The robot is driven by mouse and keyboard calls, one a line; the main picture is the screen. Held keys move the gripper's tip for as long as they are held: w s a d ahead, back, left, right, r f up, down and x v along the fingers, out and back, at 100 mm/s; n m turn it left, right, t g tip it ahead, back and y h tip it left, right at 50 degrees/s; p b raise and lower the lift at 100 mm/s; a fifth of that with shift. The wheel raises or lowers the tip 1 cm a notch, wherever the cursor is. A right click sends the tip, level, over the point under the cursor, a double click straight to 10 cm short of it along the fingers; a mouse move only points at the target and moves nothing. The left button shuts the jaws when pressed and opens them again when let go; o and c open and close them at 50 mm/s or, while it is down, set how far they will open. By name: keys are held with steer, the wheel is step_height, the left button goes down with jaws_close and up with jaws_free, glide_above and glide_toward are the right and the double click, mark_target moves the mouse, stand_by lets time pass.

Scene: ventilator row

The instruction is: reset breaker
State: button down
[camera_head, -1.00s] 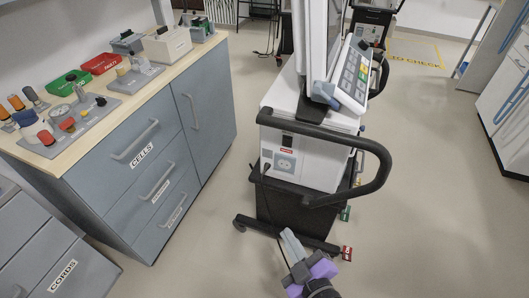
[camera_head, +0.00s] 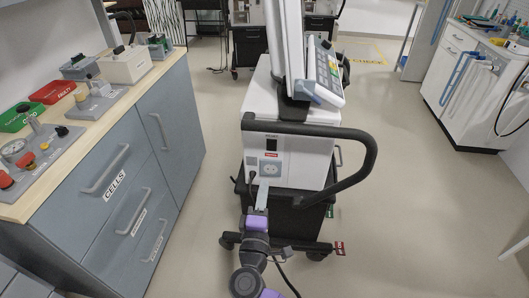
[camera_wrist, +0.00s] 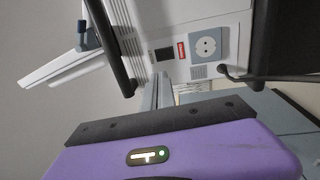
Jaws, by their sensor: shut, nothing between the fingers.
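The ventilator cart (camera_head: 310,165) stands ahead, with its white rear panel facing me under a black push handle (camera_head: 345,138). The panel carries a small black switch-like rectangle (camera_head: 271,144), a red label (camera_head: 272,155) and a round socket (camera_head: 270,170). In the wrist view the black rectangle (camera_wrist: 162,55) sits beside the red label (camera_wrist: 181,50) and the socket (camera_wrist: 207,43). Its setting is too small to read. My gripper (camera_head: 263,187) is shut and empty, pointing up at the panel from just below the socket. In the wrist view its fingertips (camera_wrist: 161,80) show below the black rectangle, seemingly apart from the panel.
A dark cord (camera_head: 251,180) plugs in left of the socket; it also shows in the wrist view (camera_wrist: 232,76). The handle juts out toward me. A drawer counter (camera_head: 110,190) stands left, a white cabinet (camera_head: 465,95) far right. Floor (camera_head: 420,200) is clear right of the cart.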

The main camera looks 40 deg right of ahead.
stand_by(0.3)
steer(key=p, duration=0.2)
glide_toward(271, 144)
steer(key=x, duration=0.5)
steer(key=shift+r, duration=0.1)
steer(key=shift+x, duration=0.85)
steer(key=shift+w+d+b, duration=0.1)
steer(key=shift+b, duration=0.3)
